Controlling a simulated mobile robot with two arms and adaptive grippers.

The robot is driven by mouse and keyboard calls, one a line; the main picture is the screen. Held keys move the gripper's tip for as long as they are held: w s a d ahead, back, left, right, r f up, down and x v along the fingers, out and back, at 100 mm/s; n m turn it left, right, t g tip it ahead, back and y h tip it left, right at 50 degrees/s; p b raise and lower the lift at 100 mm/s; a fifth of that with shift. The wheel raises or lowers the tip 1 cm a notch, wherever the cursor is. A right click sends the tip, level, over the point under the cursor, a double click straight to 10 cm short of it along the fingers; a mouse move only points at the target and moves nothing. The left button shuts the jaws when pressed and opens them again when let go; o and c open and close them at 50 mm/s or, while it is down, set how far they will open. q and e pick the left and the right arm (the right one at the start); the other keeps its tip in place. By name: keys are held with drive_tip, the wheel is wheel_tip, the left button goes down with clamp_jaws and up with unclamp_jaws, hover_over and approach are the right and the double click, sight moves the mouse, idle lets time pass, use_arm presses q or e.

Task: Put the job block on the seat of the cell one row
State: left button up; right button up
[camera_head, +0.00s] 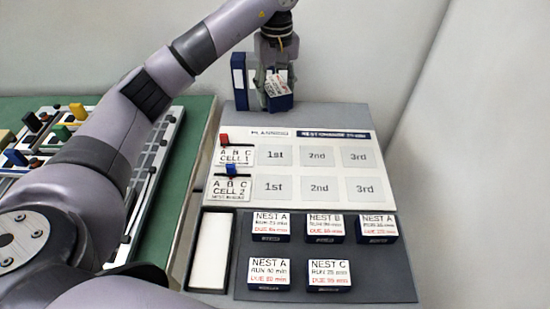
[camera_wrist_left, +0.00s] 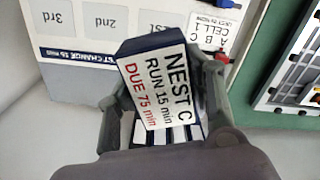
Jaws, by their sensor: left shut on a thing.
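My left gripper (camera_head: 277,82) is shut on a job block (camera_wrist_left: 157,82) and holds it above the back of the grey board. The block is tilted, with a white label reading NEST C, RUN 15 min, DUE 75 min and dark blue sides; in the head view the gripper partly hides it. The cell one row has a CELL 1 card (camera_head: 233,156) with a red marker (camera_head: 224,139) and three blank seats: 1st (camera_head: 275,155), 2nd (camera_head: 317,156) and 3rd (camera_head: 359,157). My right gripper is not in view.
The CELL 2 row below has a blue marker (camera_head: 230,169) and blank seats (camera_head: 272,188). Several labelled blocks, such as a NEST C block (camera_head: 329,273), stand on the dark front area. A white-floored tray (camera_head: 210,252) is beside them. Blue binders (camera_head: 238,75) stand at the back.

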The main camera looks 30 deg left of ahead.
sight(276, 156)
use_arm(q)
wheel_tip(276, 156, down, 19)
drive_tip(key=p, duration=0.3)
drive_tip(key=shift+f, duration=0.2)
drive_tip(key=shift+w+f, duration=0.1)
drive_tip(key=shift+f, duration=0.15)
drive_tip(key=shift+f, duration=0.2)
drive_tip(key=o, duration=1.3)
drive_tip(key=shift+c, duration=0.2)
